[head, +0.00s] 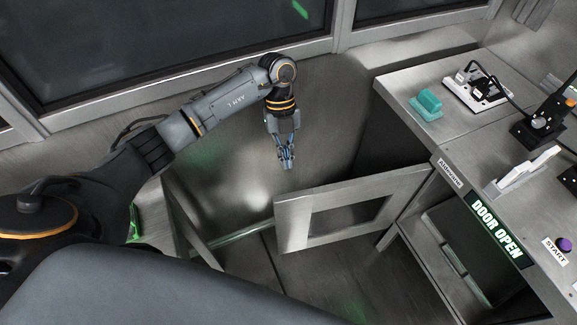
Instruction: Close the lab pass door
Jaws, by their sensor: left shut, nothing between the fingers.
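The lab pass door (292,222) is a grey metal panel with a rectangular window opening. It stands swung out from the cabinet on the right, over the floor. A lit sign (497,228) on the cabinet front reads "DOOR OPEN". My left gripper (287,163) hangs from the arm that comes in from the left, pointing down. It is shut and empty, and in the picture it sits just above the door's top edge near its free left end. I cannot tell whether it touches the door. My right gripper does not show.
The cabinet top (408,82) holds a teal block (428,105), a power strip with plugs (476,90), a white handle (527,168) and a purple START button (565,244). A wall with dark windows (150,40) runs along the back. A metal rail (243,233) lies left of the door.

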